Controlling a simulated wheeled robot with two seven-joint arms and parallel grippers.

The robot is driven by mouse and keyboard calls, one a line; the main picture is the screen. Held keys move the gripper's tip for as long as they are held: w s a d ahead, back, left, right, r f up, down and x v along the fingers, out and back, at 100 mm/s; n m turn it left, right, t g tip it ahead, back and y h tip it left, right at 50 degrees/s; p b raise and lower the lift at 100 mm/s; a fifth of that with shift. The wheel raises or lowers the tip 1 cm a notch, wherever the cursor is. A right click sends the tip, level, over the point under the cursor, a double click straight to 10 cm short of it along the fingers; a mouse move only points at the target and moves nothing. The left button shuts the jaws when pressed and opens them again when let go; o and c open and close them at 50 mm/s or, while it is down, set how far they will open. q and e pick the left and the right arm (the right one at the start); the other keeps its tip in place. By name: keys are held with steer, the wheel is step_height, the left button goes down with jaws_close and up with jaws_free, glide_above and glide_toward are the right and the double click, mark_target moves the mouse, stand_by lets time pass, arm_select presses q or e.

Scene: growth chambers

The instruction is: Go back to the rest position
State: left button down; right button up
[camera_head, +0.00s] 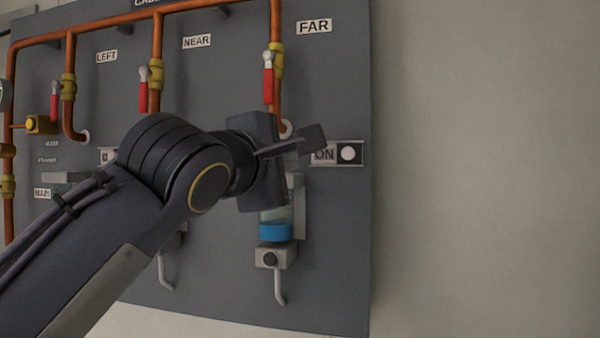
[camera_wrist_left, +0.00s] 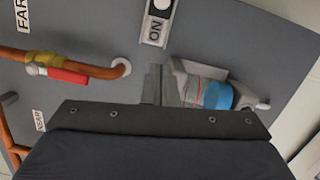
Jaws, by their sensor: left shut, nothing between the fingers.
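My left gripper (camera_head: 316,138) is shut and empty in front of the grey panel (camera_head: 335,230), beside the ON plate (camera_head: 350,153) with its round white button. Its fingers overlap the plate's left end in the head view; I cannot tell whether they touch it. In the left wrist view the shut fingers (camera_wrist_left: 160,86) point between the ON plate (camera_wrist_left: 157,22) and a clear cylinder with a blue band (camera_wrist_left: 218,95). My left arm hides the middle of the panel. My right gripper is not in view.
Copper pipes (camera_head: 110,20) run along the panel's top. Red valve handles hang under the LEFT (camera_head: 55,100), NEAR (camera_head: 143,97) and FAR (camera_head: 268,85) labels. Drain spouts (camera_head: 280,290) stick out below. The plain wall (camera_head: 480,170) at right is clear.

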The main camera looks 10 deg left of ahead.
arm_select(q)
steer(key=shift+s, duration=0.65)
steer(key=s+a+f+m+g+y, duration=0.1)
steer(key=s+a+f+m+g, duration=0.2)
steer(key=f, duration=0.8)
steer(key=s+a+f+m+g, duration=0.2)
steer(key=f+m, duration=0.2)
steer(key=f, duration=0.6)
steer(key=s+a+f+m+g+y, duration=0.1)
steer(key=s+a+f+m+g, duration=0.2)
steer(key=f, duration=0.8)
steer(key=s+f+m+g+h, duration=0.1)
steer(key=s+f+m+g, duration=0.1)
steer(key=s+f, duration=0.4)
steer(key=s+d+f+m+g+h, duration=0.1)
steer(key=s+f+m, duration=0.3)
steer(key=f, duration=1.1)
steer(key=s+g+h, duration=0.1)
steer(key=s, duration=0.2)
steer(key=shift+s+f, duration=0.2)
steer(key=shift+f, duration=0.2)
steer(key=shift+d, duration=0.1)
